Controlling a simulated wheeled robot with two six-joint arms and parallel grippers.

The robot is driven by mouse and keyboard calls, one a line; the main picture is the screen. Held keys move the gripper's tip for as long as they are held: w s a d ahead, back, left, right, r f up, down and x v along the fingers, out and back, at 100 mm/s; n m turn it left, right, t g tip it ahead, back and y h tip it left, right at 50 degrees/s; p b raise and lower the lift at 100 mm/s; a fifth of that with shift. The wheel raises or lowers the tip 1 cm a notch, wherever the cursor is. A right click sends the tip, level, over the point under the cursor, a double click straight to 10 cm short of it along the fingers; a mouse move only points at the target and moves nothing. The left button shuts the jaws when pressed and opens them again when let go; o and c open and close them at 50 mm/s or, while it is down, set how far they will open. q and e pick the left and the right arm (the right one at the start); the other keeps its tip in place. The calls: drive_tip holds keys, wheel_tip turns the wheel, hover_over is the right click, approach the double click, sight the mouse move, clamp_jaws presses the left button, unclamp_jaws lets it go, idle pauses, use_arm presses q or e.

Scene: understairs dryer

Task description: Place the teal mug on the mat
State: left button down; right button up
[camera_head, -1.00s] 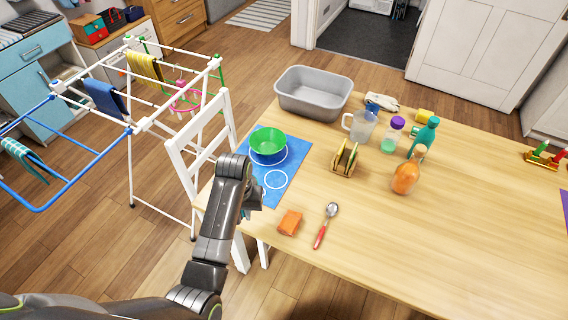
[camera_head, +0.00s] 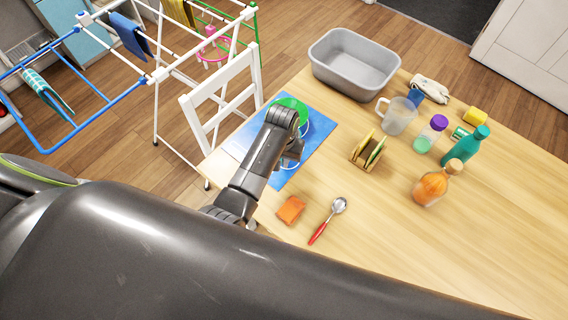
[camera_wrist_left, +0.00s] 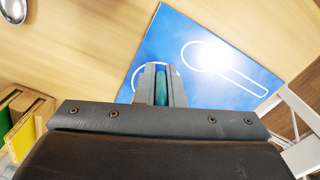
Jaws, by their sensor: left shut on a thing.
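My left gripper (camera_head: 291,158) is over the blue mat (camera_head: 316,137). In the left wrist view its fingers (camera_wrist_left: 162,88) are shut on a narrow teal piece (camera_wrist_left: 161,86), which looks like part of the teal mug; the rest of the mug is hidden. The mat also shows in the left wrist view (camera_wrist_left: 185,38), with a white circle outline partly behind the fingers and a white spoon outline beside it. I cannot tell whether the mug touches the mat. My right gripper is out of view.
An orange sponge (camera_head: 291,209) and a red-handled spoon (camera_head: 328,220) lie right of the mat's near end. A wooden rack (camera_head: 368,152), clear jug (camera_head: 397,116) and bottles stand further right. A grey tub (camera_head: 353,64) is behind. A white chair (camera_head: 220,95) adjoins the table's left edge.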

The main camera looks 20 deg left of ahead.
sight(283, 173)
use_arm(q)
drive_tip(key=shift+f, duration=2.15)
drive_tip(key=shift+f, duration=0.1)
drive_tip(key=c, duration=1.5)
unclamp_jaws()
drive_tip(key=shift+c, duration=0.2)
wheel_tip(283, 173, up, 12)
drive_tip(key=shift+r, duration=0.1)
